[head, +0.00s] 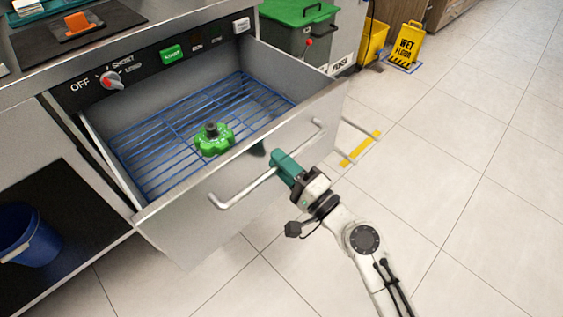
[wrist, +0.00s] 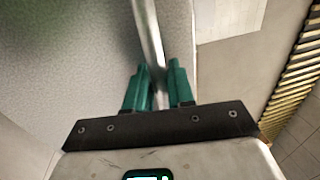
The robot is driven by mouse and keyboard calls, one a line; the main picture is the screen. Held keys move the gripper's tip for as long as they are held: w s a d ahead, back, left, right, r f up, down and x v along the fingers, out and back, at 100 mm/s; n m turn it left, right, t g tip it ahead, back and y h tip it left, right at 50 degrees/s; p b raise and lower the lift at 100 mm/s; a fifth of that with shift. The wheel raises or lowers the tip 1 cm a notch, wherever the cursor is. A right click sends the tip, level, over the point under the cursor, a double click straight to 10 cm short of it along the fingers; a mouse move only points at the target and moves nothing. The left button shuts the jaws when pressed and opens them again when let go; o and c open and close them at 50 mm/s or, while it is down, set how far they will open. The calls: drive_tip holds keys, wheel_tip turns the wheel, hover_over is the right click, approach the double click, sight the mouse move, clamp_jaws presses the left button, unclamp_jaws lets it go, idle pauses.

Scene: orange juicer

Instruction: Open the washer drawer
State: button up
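The washer drawer (head: 190,205) is pulled well out of the stainless steel washer, and its inside shows from above. Its long bar handle (head: 245,187) runs across the front panel. My gripper (head: 276,160) with green fingers is at the handle, right of its middle. In the wrist view the handle bar (wrist: 150,35) passes between the two fingertips (wrist: 159,75), and the fingers look closed around it. The drawer's grey front panel (wrist: 70,60) fills the left of that view.
A blue wire rack (head: 160,150) with a green knobbed part (head: 213,138) lies in the drawer. A control panel with a red-and-white dial (head: 112,80) is above. A green-lidded bin (head: 300,20) and wet-floor sign (head: 407,45) stand behind. The tiled floor at right is clear.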

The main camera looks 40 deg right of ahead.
drive_tip(key=shift+o, duration=1.3)
drive_tip(key=b+v, duration=0.4)
drive_tip(key=v, duration=0.6)
drive_tip(key=shift+s, duration=0.35)
drive_tip(key=shift+f, duration=0.2)
